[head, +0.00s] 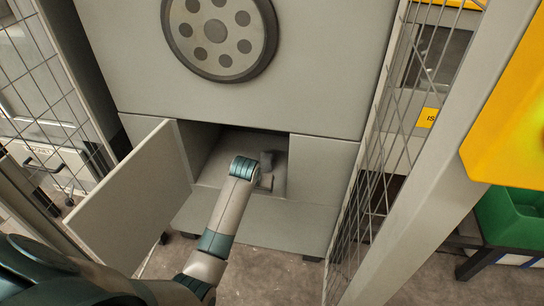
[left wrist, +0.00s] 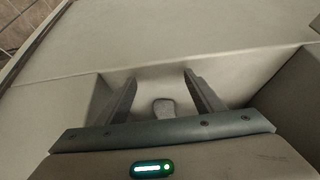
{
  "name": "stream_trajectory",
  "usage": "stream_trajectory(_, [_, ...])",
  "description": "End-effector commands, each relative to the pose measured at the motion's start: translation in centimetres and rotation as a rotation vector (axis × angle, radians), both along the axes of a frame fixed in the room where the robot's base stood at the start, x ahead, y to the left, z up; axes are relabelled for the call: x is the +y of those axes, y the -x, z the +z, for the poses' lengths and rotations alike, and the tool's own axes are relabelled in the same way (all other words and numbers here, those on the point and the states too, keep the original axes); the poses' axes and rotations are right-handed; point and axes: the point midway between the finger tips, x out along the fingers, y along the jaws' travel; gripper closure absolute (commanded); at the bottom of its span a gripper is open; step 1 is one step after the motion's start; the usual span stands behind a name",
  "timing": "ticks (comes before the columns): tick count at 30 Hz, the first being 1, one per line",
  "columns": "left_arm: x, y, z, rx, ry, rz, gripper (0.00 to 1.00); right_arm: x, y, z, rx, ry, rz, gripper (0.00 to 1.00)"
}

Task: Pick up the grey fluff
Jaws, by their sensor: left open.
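The grey fluff (left wrist: 163,108) shows in the left wrist view as a small rounded grey lump on the pale floor of the cabinet opening. My left gripper (left wrist: 160,77) is open, with one finger on each side of the fluff in the picture. A gap shows between the fluff and both fingers. In the head view my left gripper (head: 268,170) is inside the low opening of the cabinet. I cannot make out the fluff apart from the gripper there. My right gripper is not in view.
The grey cabinet (head: 200,95) has its low door (head: 130,195) swung open to the left of my arm. The walls of the opening (head: 300,165) are close around my gripper. Mesh fencing (head: 385,150) stands at the right, with a green bin (head: 515,215) beyond it.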

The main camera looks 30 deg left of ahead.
Motion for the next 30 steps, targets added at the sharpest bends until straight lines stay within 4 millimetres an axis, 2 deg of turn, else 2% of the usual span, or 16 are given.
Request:
stream_trajectory(17, [0.1, -0.3, 0.2, -0.002, 0.000, 0.001, 0.39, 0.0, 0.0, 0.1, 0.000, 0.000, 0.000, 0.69])
stream_trajectory(23, [0.5, -2.0, 0.1, -0.002, 0.001, 0.000, 0.39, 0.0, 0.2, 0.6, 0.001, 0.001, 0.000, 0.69])
stream_trajectory(30, [1.4, -5.4, 0.1, -0.002, 0.000, 0.001, 0.39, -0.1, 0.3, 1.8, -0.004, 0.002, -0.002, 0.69])
